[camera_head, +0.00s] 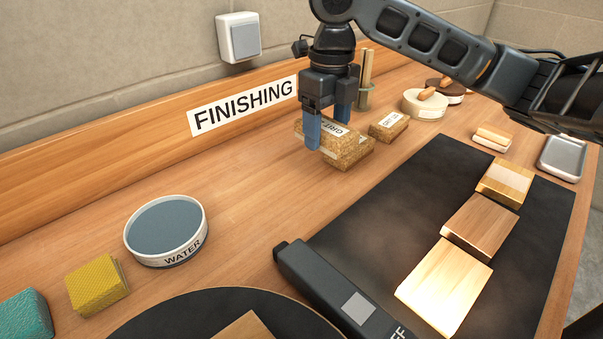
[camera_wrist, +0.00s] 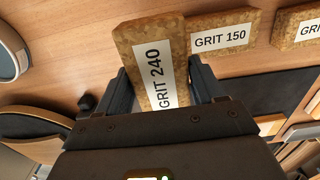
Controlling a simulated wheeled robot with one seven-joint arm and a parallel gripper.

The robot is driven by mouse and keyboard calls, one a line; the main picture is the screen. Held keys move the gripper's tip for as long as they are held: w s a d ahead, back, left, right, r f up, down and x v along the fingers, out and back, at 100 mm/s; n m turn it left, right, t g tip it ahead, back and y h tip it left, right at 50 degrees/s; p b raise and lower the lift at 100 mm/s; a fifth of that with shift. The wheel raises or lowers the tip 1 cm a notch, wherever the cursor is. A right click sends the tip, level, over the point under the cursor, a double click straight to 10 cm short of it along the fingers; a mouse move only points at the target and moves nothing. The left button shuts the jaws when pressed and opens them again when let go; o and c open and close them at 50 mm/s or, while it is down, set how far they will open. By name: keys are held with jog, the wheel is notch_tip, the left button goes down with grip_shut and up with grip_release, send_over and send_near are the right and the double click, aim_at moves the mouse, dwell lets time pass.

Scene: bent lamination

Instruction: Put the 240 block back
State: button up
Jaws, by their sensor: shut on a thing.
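The 240 block (camera_wrist: 139,36), a cork block with a white "GRIT 240" label, is between the fingers of my gripper (camera_wrist: 162,88) in the wrist view. The wrist view shows the "GRIT 150" block (camera_wrist: 221,30) close beside the held block. I cannot tell whether the held block touches it or the bench.
Another cork block (camera_head: 389,126) lies to the right. A water bowl (camera_head: 165,231) and yellow sponge (camera_head: 97,285) are at the left. A dark mat (camera_head: 400,225) carries three wooden pieces. Bare bench (camera_head: 245,180) lies between the bowl and the held block.

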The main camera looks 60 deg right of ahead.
send_over(302, 189)
notch_tip(302, 189, down, 4)
jog(key=shift+r+p, duration=0.2)
jog(key=shift+p, duration=0.1)
jog(key=shift+f, duration=2)
jog(key=shift+f, duration=0.1)
jog(key=shift+f, duration=0.15)
jog(key=o, duration=1)
notch_tip(302, 189, up, 12)
jog(key=shift+r, duration=0.25)
